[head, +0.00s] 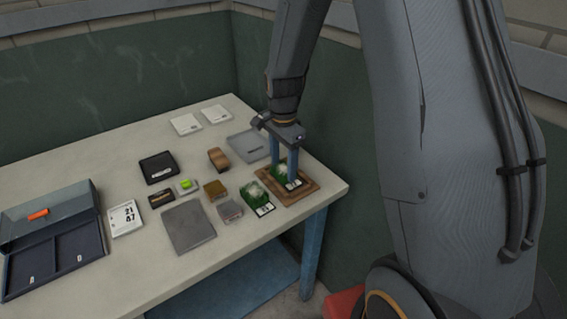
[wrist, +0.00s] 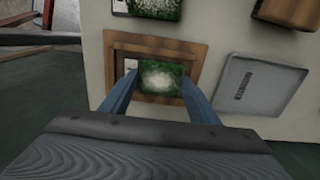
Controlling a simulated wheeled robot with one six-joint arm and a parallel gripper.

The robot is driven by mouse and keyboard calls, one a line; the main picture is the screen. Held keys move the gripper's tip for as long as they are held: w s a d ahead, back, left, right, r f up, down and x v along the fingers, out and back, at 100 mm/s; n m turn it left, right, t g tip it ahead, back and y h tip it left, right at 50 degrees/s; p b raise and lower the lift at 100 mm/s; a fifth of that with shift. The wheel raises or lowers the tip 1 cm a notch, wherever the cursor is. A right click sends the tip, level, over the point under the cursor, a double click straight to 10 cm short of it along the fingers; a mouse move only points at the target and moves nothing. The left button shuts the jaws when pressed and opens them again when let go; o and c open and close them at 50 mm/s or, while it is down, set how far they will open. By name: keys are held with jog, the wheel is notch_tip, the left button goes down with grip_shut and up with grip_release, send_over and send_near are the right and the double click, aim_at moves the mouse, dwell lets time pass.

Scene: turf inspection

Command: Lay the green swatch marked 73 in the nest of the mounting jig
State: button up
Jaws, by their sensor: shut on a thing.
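My gripper (head: 285,168) points down over the wooden mounting jig (head: 272,194) at the table's right corner. It is shut on a green swatch (head: 281,174) with a pale tuft and a white label. In the wrist view the swatch (wrist: 160,80) lies between the blue fingers, within the outline of the brown jig frame (wrist: 198,50). Whether it touches the nest floor I cannot tell. Its label number is too small to read. A second green swatch (head: 253,192) with a white label lies on the table just left of the jig.
Several small blocks, a grey plate (head: 187,227) and a black case (head: 158,167) lie to the left. A dark open box (head: 52,250) stands at far left. The table edge is close to the jig's right.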

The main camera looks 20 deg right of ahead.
aim_at(284, 170)
jog(key=o, duration=1.1)
jog(key=shift+f, duration=0.1)
notch_tip(284, 170, up, 12)
jog(key=b, duration=0.3)
jog(key=s+f+n, duration=0.3)
jog(key=s+n, duration=0.4)
jog(key=s, duration=0.1)
jog(key=s+f+n+t, duration=0.1)
jog(key=s+f+n, duration=0.3)
jog(key=s+n, duration=0.3)
jog(key=shift+s, duration=1.15)
